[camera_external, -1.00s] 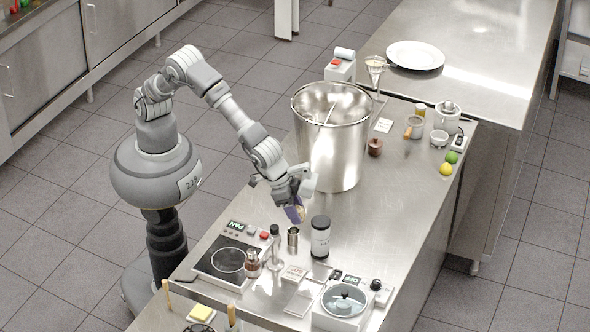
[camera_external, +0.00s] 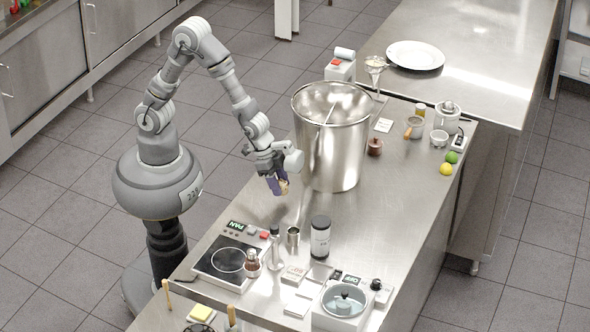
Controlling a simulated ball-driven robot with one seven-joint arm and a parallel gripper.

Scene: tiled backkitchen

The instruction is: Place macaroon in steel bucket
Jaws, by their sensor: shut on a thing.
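The steel bucket (camera_external: 333,150) is a tall, shiny, open pot standing upright on the steel counter, with a thin rod-like utensil (camera_external: 328,116) inside. My gripper (camera_external: 279,184) points down just left of the bucket, above the counter. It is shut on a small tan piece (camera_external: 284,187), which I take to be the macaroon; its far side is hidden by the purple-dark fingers. The held piece is below the bucket's rim and outside it.
In front stand a black-and-white canister (camera_external: 320,238), a small metal cup (camera_external: 293,236) and a hot plate (camera_external: 229,260). A white plate (camera_external: 415,55) lies at the back. Counter between cup and bucket is clear.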

